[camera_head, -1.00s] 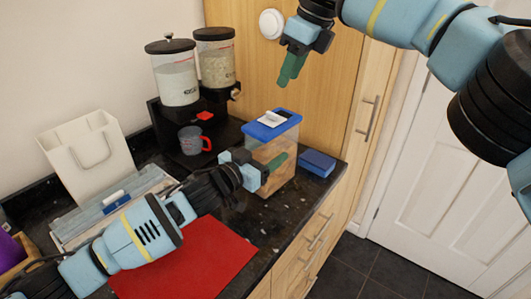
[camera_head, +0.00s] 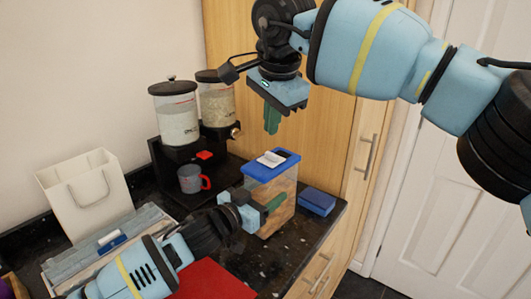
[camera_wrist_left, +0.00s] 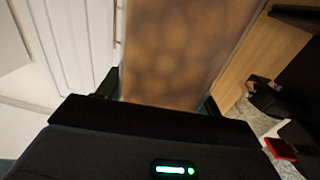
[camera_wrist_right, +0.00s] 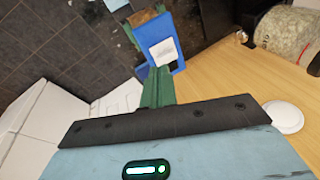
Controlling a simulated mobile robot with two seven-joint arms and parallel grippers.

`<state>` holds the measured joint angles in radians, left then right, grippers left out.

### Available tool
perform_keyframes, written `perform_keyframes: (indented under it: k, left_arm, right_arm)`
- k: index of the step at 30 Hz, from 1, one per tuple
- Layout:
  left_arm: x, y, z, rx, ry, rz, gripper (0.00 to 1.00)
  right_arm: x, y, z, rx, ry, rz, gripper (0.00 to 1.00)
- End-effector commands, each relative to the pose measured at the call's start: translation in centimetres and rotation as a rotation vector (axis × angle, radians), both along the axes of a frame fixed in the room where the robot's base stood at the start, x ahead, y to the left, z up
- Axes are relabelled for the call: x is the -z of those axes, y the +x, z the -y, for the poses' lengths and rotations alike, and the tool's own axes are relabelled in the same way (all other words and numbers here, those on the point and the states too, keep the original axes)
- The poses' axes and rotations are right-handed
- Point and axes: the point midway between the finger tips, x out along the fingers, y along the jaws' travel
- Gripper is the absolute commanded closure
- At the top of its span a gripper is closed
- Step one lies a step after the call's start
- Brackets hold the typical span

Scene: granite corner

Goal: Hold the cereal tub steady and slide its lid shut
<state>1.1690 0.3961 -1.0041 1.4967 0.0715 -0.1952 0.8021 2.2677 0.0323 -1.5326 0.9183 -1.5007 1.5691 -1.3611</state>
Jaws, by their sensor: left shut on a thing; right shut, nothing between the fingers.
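The cereal tub (camera_head: 279,221) is clear with brown contents and stands upright near the counter's front edge. Its blue lid (camera_head: 258,174) carries a white flap (camera_head: 270,159), with a dark gap beside it. The lid also shows in the right wrist view (camera_wrist_right: 172,29). My left gripper (camera_head: 262,210) is shut around the tub's sides; the tub (camera_wrist_left: 185,45) fills the space between its fingers in the left wrist view. My right gripper (camera_head: 272,120) is shut and empty, pointing down above the lid, apart from it. In its wrist view the green fingers (camera_wrist_right: 157,87) are together.
A blue box (camera_head: 317,202) lies right of the tub near the counter edge. A white bag (camera_head: 88,192) is farther left. A wooden cabinet (camera_head: 318,122) rises behind the tub.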

Motion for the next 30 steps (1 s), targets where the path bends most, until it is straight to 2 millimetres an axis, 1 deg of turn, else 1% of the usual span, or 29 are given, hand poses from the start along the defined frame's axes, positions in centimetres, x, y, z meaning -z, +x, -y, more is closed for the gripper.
perform_keyframes:
  k: [3, 12, 18, 21, 24, 30]
  left_arm:
    - [0.1, 0.0, 0.0, 0.000, 0.001, -0.001, 0.73]
    - [0.1, 0.0, 0.0, 0.000, 0.001, -0.002, 0.73]
    - [0.1, 0.0, 0.0, 0.000, 0.001, -0.002, 0.73]
    - [0.1, 0.0, 0.0, 0.000, 0.001, -0.002, 0.73]
    - [0.1, 0.0, 0.0, 0.000, 0.001, -0.002, 0.73]
    - [0.1, 0.0, 0.0, 0.000, 0.001, -0.002, 0.73]
  right_arm:
    - [0.1, -1.0, -0.8, -0.240, -0.122, 0.064, 1.00]
    - [0.2, -3.6, -2.5, -0.840, -0.457, 0.203, 1.00]
    - [0.3, -5.2, -3.4, -1.183, -0.671, 0.266, 1.00]
    - [0.4, -5.8, -3.8, -1.303, -0.750, 0.284, 1.00]
    - [0.4, -6.2, -4.0, -1.379, -0.803, 0.296, 1.00]
    - [0.4, -6.5, -4.1, -1.433, -0.838, 0.303, 1.00]
